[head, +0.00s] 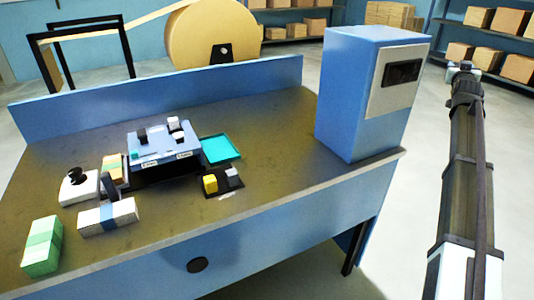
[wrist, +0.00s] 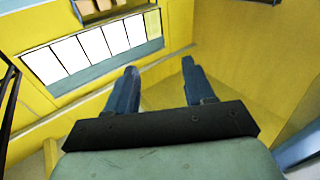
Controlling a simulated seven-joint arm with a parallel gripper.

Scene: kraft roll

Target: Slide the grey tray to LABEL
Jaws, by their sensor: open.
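On the worktable, a small dark base (head: 222,187) carries a yellow block (head: 210,184) and a grey piece (head: 233,175); I cannot tell whether the grey piece is the grey tray. A light blue-grey panel (head: 160,140) with dark and white knobs stands behind it to the left. Its front edge bears two small white labels (head: 184,155), their text too small to read. My gripper (wrist: 160,85) is open and empty in the wrist view, its two blue fingers apart. In the head view my arm rises at the right, away from the table's objects.
A teal tray (head: 221,149) lies right of the panel. White-and-blue (head: 108,216) and green (head: 42,245) packs and a white device with a black knob (head: 78,187) lie left. A tall blue cabinet (head: 365,95) stands between my arm and these objects. The table's right front is clear.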

